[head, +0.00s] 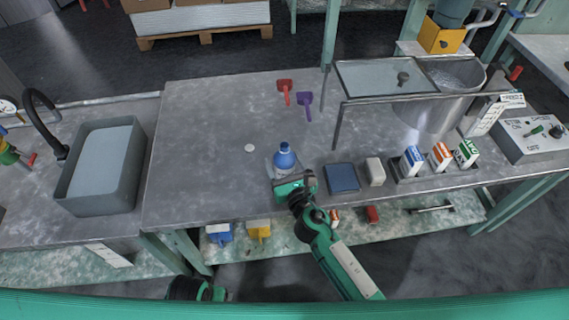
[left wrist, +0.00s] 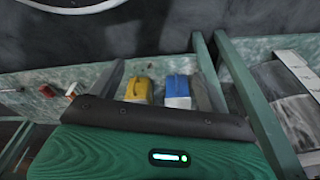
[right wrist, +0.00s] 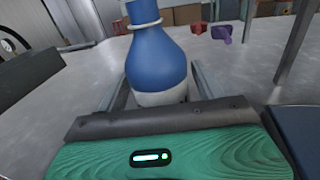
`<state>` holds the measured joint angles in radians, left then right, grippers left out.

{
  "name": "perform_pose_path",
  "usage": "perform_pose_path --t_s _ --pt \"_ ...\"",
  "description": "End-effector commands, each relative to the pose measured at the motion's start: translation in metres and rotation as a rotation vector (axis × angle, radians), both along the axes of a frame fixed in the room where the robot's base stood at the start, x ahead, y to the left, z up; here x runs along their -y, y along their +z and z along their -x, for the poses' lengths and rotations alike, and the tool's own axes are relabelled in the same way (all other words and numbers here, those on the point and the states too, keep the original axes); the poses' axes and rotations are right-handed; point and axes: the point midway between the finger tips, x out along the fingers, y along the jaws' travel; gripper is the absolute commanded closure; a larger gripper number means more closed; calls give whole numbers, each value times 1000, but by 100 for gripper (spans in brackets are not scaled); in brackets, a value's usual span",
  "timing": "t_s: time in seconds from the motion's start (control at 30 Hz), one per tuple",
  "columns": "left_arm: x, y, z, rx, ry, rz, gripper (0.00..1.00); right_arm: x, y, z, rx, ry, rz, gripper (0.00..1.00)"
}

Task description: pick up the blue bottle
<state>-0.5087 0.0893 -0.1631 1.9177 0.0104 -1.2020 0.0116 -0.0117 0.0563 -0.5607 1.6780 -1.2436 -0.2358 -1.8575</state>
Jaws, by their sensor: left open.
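The blue bottle (head: 285,158) stands upright on the grey bench near its front edge. In the right wrist view the bottle (right wrist: 157,60) shows a rounded blue body, a pale ring at the neck and a white lower part. My right gripper (head: 284,168) is low over the bench with one finger on each side of the bottle. Narrow gaps show between the fingers and the bottle, so it is open around it. The bottle's base is hidden behind the gripper body.
Right of the bottle are a dark blue box (head: 342,178), a pale block (head: 375,171) and a rack with several cartons (head: 412,160). A white disc (head: 249,148) lies left of it. Red (head: 285,87) and purple (head: 304,103) scoops lie behind. A grey sink (head: 130,178) is left.

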Motion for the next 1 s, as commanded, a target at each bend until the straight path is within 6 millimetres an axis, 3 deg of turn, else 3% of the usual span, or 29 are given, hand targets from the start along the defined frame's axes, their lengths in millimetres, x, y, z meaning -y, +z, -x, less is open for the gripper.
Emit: perform_pose_path --t_s 0.03,0.2,0.67,1.0 --pt "0 0 0 0 0 0 22 0 0 0 0 0 0 41" --pt "0 0 0 0 0 0 22 0 0 0 0 0 0 74" --pt "0 -1 -1 5 -1 1 22 0 6 0 2 0 0 74" --pt "-5 -56 12 -20 -8 -12 22 1 36 0 3 0 1 74"
